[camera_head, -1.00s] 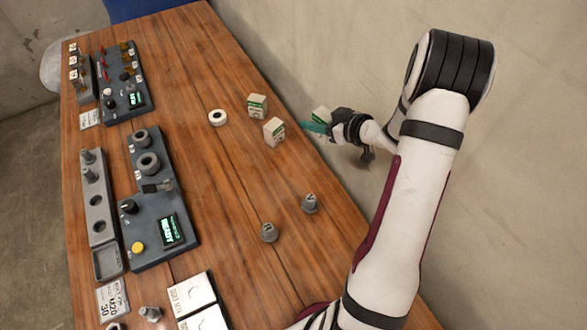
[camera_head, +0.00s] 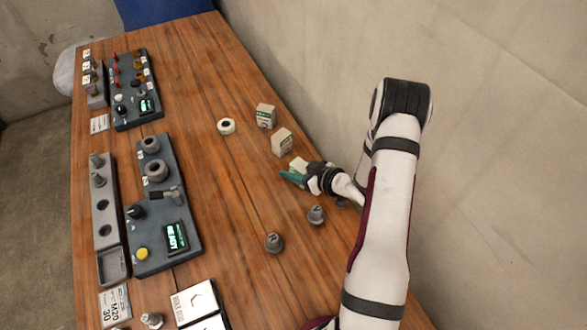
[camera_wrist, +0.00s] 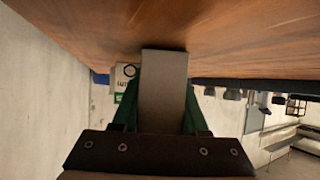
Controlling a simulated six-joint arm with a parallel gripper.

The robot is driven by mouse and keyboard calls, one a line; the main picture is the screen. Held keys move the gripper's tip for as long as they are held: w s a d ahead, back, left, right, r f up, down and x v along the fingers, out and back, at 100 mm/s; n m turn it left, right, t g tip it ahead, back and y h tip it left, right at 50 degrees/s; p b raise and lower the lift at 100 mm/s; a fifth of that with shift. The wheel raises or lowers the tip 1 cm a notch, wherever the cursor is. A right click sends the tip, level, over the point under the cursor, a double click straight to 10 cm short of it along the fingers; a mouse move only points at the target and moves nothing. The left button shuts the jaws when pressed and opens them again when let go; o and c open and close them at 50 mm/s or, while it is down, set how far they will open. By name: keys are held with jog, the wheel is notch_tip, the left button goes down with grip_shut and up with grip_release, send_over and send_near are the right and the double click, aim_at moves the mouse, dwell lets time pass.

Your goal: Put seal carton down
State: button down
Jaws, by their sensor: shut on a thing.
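My gripper (camera_head: 292,178), with green fingers, is shut on a small white seal carton (camera_head: 298,164) near the table's right edge. One of these cartons (camera_wrist: 124,76) shows behind the held one in the wrist view.
A white ring (camera_head: 226,126) lies left of the cartons. Two grey caps, one (camera_head: 316,214) and another (camera_head: 274,242), stand nearer me. A panel with a lit display (camera_head: 170,215) and a grey rack (camera_head: 104,205) are at left. The wall is close on the right.

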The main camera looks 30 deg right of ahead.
jog(key=shift+f, duration=0.2)
jog(key=shift+c, duration=2.2)
grip_release()
